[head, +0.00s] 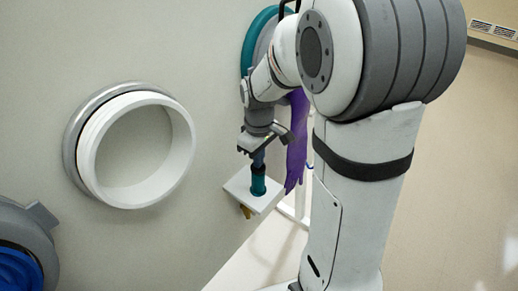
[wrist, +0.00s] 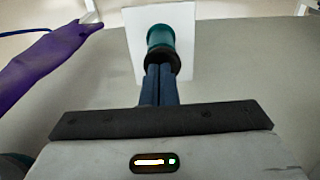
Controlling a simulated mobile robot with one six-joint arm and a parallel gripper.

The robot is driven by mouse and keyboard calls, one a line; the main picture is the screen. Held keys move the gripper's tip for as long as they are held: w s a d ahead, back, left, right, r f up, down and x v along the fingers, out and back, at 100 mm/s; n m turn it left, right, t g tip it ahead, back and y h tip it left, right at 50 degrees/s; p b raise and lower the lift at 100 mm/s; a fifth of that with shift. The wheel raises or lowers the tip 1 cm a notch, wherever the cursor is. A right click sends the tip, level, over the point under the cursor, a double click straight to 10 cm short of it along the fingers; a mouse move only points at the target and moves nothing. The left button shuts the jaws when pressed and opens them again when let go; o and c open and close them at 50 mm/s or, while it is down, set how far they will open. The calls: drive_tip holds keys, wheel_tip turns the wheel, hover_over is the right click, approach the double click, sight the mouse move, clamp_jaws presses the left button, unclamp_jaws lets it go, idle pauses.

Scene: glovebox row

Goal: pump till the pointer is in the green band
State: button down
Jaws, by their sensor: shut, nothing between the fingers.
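The pump, a teal cylinder (head: 258,184) with a dark top, stands on a small white shelf (head: 240,190) on the panel wall. My gripper (head: 258,163) is right above it, pointing down, fingers together. In the wrist view the shut fingertips (wrist: 161,68) meet or overlap the pump's black top (wrist: 163,58), with the teal body (wrist: 175,28) beyond. I cannot tell for sure whether they touch. Nothing is between the fingers. No gauge, pointer or green band shows in either view.
A purple glove (head: 297,140) hangs just right of my gripper and shows at left in the wrist view (wrist: 40,70). A white round port (head: 135,150) is left, with a grey-and-blue fitting (head: 22,262) lower left. A teal ring (head: 250,42) is above. Open floor (head: 455,190) lies right.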

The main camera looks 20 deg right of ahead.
drive_tip(key=shift+s+f, duration=0.15)
drive_tip(key=shift+f, duration=0.1)
wheel_tip(320, 180, up, 14)
drive_tip(key=p, duration=0.1)
drive_tip(key=shift+w+r+p, duration=0.25)
drive_tip(key=shift+p, duration=0.1)
idle(1.1)
drive_tip(key=r+b, duration=0.1)
drive_tip(key=r, duration=0.2)
drive_tip(key=r+b, duration=0.1)
drive_tip(key=shift+s+r+b, duration=0.15)
drive_tip(key=shift+s+b, duration=0.2)
